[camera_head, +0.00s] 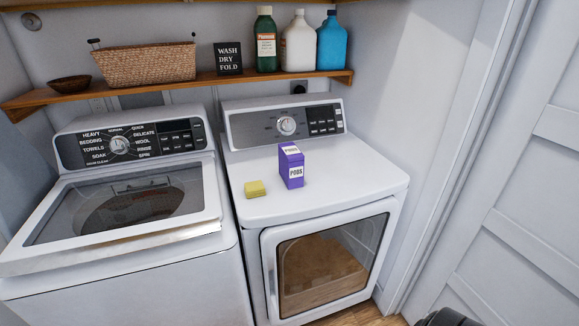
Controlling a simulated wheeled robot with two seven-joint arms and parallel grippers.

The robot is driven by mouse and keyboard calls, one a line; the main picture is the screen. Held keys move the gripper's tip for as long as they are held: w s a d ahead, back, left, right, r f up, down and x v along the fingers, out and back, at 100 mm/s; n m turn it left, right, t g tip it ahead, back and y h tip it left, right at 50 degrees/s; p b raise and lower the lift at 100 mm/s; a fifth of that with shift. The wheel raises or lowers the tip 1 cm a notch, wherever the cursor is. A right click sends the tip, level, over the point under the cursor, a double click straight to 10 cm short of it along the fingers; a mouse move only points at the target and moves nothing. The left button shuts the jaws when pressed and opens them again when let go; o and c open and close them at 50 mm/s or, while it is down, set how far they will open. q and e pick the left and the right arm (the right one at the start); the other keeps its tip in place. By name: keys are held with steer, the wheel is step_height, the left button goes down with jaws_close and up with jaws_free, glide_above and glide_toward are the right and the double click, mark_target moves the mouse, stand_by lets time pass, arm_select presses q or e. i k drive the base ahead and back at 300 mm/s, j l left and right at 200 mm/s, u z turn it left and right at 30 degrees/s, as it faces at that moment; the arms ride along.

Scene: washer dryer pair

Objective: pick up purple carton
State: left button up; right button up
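The purple carton (291,167), labelled PODS, stands upright on the white top of the dryer (335,194), the right-hand machine. It stands clear of other things, with nothing in front of it. Neither of my grippers shows in the head view, so no gripper is seen near the carton.
A yellow sponge-like block (255,189) lies left of the carton. The washer (225,262) stands left of the dryer. A wooden shelf (215,80) above holds a basket (150,65), bowl, sign and several bottles. The dryer top right of the carton is clear. A panelled door (525,200) is at right.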

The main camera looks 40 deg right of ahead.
mark_target(291, 159)
steer(key=l+z, duration=0.1)
steer(key=z, duration=0.25)
steer(key=l+z, duration=0.1)
steer(key=z, duration=0.25)
